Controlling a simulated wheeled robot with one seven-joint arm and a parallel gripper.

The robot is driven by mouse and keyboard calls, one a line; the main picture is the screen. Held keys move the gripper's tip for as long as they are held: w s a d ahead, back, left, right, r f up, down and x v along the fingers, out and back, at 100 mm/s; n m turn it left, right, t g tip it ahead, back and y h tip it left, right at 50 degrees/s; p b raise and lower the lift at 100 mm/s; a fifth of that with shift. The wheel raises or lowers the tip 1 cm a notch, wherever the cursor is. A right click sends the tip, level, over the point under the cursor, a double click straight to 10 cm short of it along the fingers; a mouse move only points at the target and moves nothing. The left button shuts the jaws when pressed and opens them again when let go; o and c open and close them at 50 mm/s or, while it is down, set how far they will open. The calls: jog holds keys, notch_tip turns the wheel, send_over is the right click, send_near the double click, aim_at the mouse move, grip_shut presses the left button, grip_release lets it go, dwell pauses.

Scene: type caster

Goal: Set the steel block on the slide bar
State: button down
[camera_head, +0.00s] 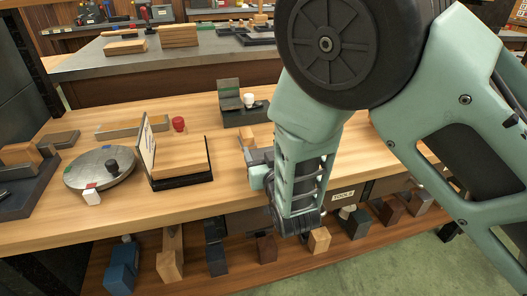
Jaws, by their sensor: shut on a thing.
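My gripper (256,160) is low over the workbench, right of the middle, and partly hidden behind my own wrist. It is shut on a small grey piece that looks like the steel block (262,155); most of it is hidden. A small wooden piece (246,134) shows just behind the gripper; I cannot tell whether they touch. A long flat bar (132,128) lies at the back left of the bench; I cannot tell whether it is the slide bar.
A round metal disc (84,172) with a dark knob and a black tray (182,182) with a wooden block and upright plate stand left. A red knob (178,124) and dark stand (236,117) are behind. Several blocks and handled tools fill the lower shelf (200,285).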

jog(key=shift+c, duration=1.6)
grip_release()
jog(key=shift+f, duration=0.1)
jog(key=p+v, duration=0.1)
jog(key=v, duration=1.6)
jog(key=shift+s+f+p, duration=0.25)
jog(key=shift+f+p, duration=0.05)
jog(key=shift+f, duration=0.1)
